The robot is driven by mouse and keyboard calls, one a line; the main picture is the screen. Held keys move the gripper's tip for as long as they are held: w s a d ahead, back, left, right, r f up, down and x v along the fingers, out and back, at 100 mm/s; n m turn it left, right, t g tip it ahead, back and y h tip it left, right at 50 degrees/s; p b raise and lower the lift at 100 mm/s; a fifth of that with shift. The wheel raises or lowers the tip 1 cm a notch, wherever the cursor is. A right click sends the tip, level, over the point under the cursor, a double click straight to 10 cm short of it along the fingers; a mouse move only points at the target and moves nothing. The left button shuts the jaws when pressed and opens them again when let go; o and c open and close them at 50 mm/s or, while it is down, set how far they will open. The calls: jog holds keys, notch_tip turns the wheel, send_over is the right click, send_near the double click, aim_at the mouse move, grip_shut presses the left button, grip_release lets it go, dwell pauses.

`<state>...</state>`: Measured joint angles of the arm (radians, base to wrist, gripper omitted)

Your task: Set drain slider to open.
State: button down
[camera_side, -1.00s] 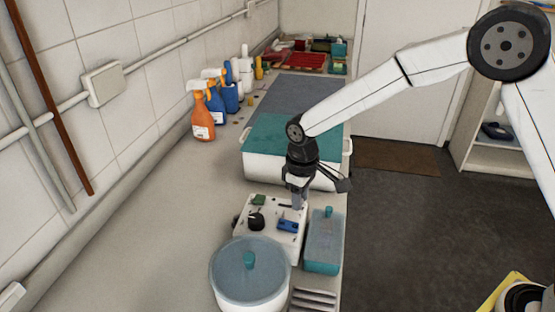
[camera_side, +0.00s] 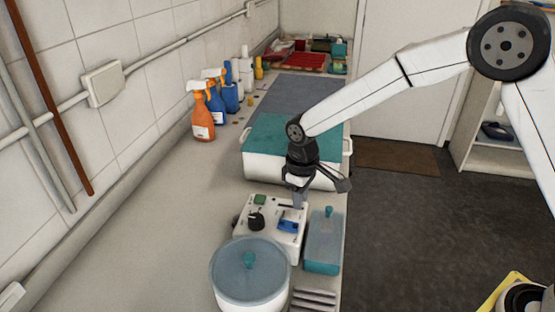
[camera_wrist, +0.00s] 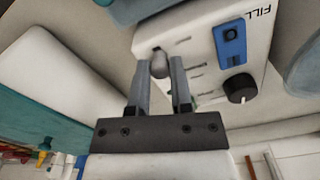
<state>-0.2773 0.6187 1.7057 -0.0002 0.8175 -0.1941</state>
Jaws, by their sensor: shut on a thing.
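The white control box (camera_side: 271,240) stands on the counter in the side view and fills the upper right of the wrist view (camera_wrist: 191,57). In the wrist view a grey rounded knob (camera_wrist: 160,64) at the box's edge sits between my fingers; I take it for the drain slider, though no drain label is readable. My gripper (camera_wrist: 161,66) is shut on this knob. In the side view my gripper (camera_side: 298,205) reaches down to the box's far right part and hides the knob. The slider's setting cannot be told.
The box also carries a blue switch (camera_wrist: 230,46), a black dial (camera_wrist: 240,89) and a green button (camera_side: 260,199). A lidded pot (camera_side: 249,272) stands in front, a teal-lidded container (camera_side: 323,243) to the right, and a large white tub (camera_side: 262,168) behind. Counter to the left is clear.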

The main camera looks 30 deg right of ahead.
aim_at(280, 205)
jog(key=shift+r, duration=0.1)
dwell(0.5)
jog(key=shift+w+a, duration=1.55)
jog(key=shift+w, duration=0.05)
jog(key=c, duration=0.5)
grip_release()
jog(key=shift+a, duration=0.1)
jog(key=shift+r, duration=3.9)
